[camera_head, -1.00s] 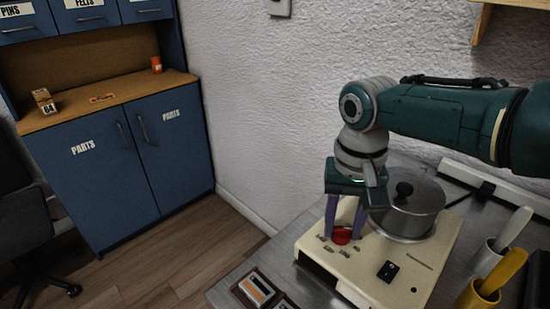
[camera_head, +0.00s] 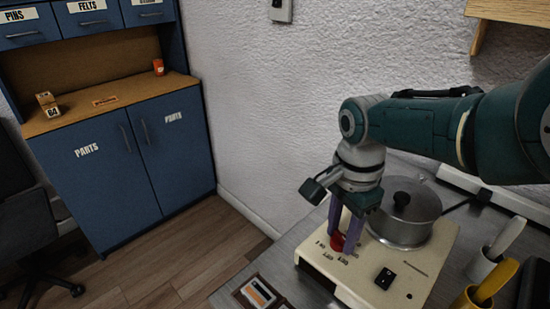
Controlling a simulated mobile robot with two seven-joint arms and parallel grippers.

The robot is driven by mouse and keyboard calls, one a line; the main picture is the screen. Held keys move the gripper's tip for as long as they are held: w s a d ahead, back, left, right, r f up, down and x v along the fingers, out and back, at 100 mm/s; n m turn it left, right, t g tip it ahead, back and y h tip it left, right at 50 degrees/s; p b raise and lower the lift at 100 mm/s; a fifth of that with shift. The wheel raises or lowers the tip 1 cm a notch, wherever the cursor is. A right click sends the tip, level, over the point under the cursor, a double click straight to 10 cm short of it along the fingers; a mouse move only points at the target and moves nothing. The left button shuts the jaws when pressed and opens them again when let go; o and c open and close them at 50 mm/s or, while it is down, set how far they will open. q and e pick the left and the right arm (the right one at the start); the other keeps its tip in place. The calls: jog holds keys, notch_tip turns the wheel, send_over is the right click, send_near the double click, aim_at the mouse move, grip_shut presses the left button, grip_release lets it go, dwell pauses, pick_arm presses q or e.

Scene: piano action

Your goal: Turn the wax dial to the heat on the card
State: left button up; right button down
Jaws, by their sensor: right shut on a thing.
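Small dark marks sit on the panel around the dial, too small to read. A card (camera_head: 260,294) with an orange and dark print lies in a dark frame at the bench's front left; its text is not readable. My left gripper is out of view.
A lidded metal pot (camera_head: 408,212) stands on the unit, close behind my right gripper. A black switch (camera_head: 385,278) is on the panel's right. White and yellow handled tools (camera_head: 487,290) stand in cups at the right. A blue cabinet (camera_head: 120,170) is at the left.

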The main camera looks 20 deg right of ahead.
aim_at(341, 236)
jog(key=m, duration=0.3)
jog(key=shift+m, duration=1.3)
jog(key=shift+c, duration=2.3)
grip_release()
jog(key=shift+r, duration=0.1)
notch_tip(341, 236, up, 10)
jog(key=p, duration=0.9)
